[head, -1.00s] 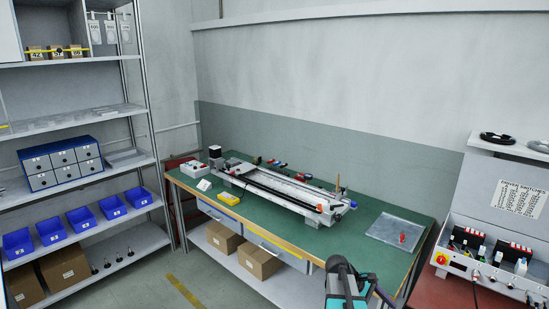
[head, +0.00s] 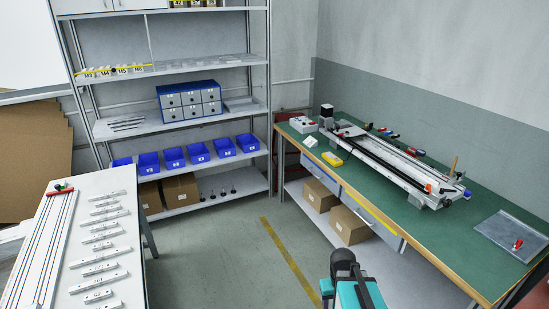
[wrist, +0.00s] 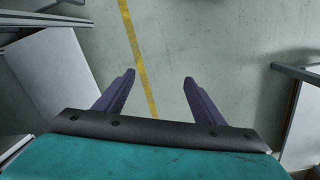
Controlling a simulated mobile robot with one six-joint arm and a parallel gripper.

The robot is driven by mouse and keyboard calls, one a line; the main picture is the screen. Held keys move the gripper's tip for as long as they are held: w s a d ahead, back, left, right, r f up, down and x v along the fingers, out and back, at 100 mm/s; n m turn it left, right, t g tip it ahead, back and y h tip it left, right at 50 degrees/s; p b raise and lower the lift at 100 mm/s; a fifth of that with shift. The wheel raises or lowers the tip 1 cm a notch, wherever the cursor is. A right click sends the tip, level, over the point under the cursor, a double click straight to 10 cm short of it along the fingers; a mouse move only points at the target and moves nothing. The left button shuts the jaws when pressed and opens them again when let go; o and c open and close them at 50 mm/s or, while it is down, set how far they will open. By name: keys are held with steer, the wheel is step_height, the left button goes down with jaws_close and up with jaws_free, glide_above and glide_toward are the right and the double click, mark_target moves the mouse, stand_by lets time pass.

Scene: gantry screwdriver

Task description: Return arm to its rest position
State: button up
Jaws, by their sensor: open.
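My gripper (wrist: 158,78) shows in the wrist view with its two dark fingers spread apart and nothing between them. In the head view my arm shows at the bottom, right of the middle, as a teal and black part; the fingers are not visible there. The arm is in front of the green workbench (head: 440,235), apart from it.
The bench carries a long gantry rail unit (head: 385,160) and a metal plate (head: 505,235) with a small red item. A white table (head: 125,215) with rows of labelled parts stands at left. Shelves (head: 185,125) with blue bins stand behind. The floor between is clear.

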steer(key=a+y, duration=0.1)
steer(key=a, duration=0.5)
steer(key=s+f+g+b, duration=0.5)
steer(key=s+f+b, duration=0.2)
steer(key=s+f, duration=1.8)
steer(key=shift+s+d+f+m, duration=0.2)
steer(key=shift+s+f+m, duration=0.15)
steer(key=shift+f, duration=0.25)
steer(key=c, duration=0.9)
